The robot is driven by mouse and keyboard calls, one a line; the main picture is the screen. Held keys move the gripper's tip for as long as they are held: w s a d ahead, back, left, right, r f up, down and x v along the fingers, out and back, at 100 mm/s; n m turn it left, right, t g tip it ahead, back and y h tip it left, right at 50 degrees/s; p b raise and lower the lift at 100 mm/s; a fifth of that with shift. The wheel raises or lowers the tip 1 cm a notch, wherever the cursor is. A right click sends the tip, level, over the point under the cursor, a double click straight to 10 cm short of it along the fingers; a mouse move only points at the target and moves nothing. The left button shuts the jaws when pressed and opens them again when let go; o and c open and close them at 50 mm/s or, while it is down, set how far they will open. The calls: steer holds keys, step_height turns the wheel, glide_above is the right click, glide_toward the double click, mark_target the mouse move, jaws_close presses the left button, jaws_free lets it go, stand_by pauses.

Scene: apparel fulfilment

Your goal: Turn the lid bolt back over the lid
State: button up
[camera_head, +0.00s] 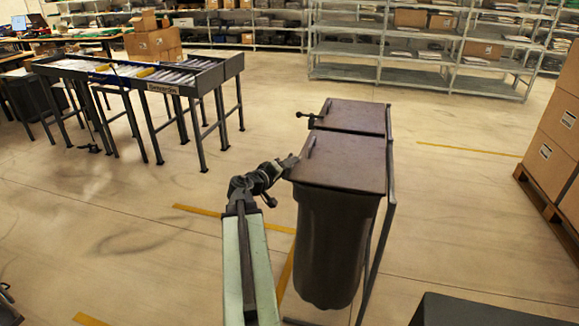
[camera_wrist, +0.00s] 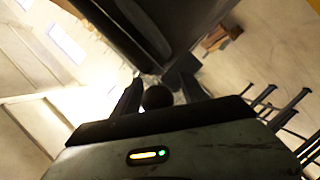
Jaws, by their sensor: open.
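Two dark lidded bins stand side by side in a metal frame in the head view. The near bin (camera_head: 338,240) has a flat brown lid (camera_head: 345,165) that lies shut, with a short dark bar (camera_head: 311,146) near its left edge. The far lid (camera_head: 352,115) has a dark bolt (camera_head: 307,115) sticking out to the left, ending in a knob. My gripper (camera_head: 290,162) is at the left edge of the near lid. In the wrist view my open gripper (camera_wrist: 157,84) has a dark round knob (camera_wrist: 158,97) between its fingers; whether they touch it cannot be told. The near bolt's exact angle is hidden.
A roller conveyor table (camera_head: 150,75) stands at the left. Stacked cartons (camera_head: 545,155) on a pallet are at the right, and shelving (camera_head: 420,50) lines the back.

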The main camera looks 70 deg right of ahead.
jaws_close()
stand_by(1.2)
